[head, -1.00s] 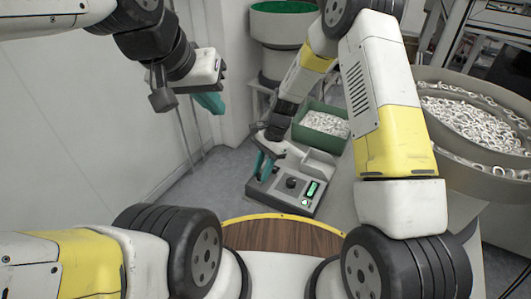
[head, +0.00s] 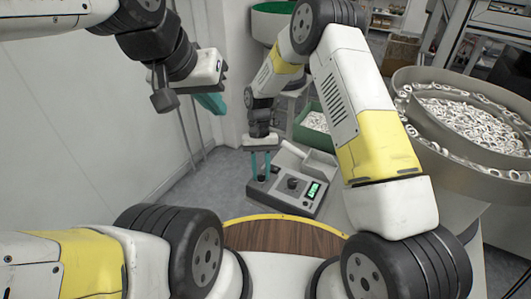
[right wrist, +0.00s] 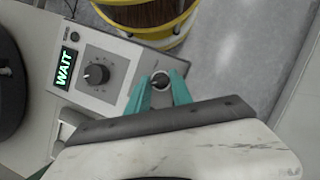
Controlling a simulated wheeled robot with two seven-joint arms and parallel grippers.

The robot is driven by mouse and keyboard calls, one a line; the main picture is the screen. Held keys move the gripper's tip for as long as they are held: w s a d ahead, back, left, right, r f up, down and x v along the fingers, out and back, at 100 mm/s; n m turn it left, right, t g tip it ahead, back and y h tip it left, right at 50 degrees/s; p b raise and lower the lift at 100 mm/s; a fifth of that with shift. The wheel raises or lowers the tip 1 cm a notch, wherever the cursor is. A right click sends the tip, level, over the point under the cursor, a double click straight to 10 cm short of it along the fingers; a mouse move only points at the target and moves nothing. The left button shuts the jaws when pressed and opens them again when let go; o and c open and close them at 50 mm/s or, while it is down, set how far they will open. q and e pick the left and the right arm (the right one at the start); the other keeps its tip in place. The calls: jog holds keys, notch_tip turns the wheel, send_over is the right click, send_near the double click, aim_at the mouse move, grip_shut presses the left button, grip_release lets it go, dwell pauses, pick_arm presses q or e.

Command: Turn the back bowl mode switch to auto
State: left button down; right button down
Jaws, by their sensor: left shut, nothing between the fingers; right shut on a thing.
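A grey control box (head: 290,205) stands beyond the round wooden top in the head view. In the right wrist view the box (right wrist: 115,52) shows a small dark switch (right wrist: 158,80) in a pale round collar at one end. My right gripper (head: 260,178) points down at the box's left end; in the right wrist view its teal fingers (right wrist: 160,90) are shut on the switch lever. The switch's labels are not readable. My left gripper (head: 212,103) is shut and empty, held in the air at the left, away from the box.
The box also has a black dial (right wrist: 97,75) and a lit display (right wrist: 64,67) reading WAIT. A green bin (head: 312,125) of white rings stands behind the box. A large bowl of rings (head: 470,120) is at right. Floor left of the box is clear.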

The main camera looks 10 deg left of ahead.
jog(key=shift+a+n+h, duration=0.1)
jog(key=shift+n+h, duration=0.3)
jog(key=shift+n, duration=0.7)
jog(key=shift+t, duration=0.3)
jog(key=c, duration=1.1)
grip_release()
jog(key=v, duration=0.7)
jog(key=shift+w+r, duration=0.2)
jog(key=shift+r, duration=0.15)
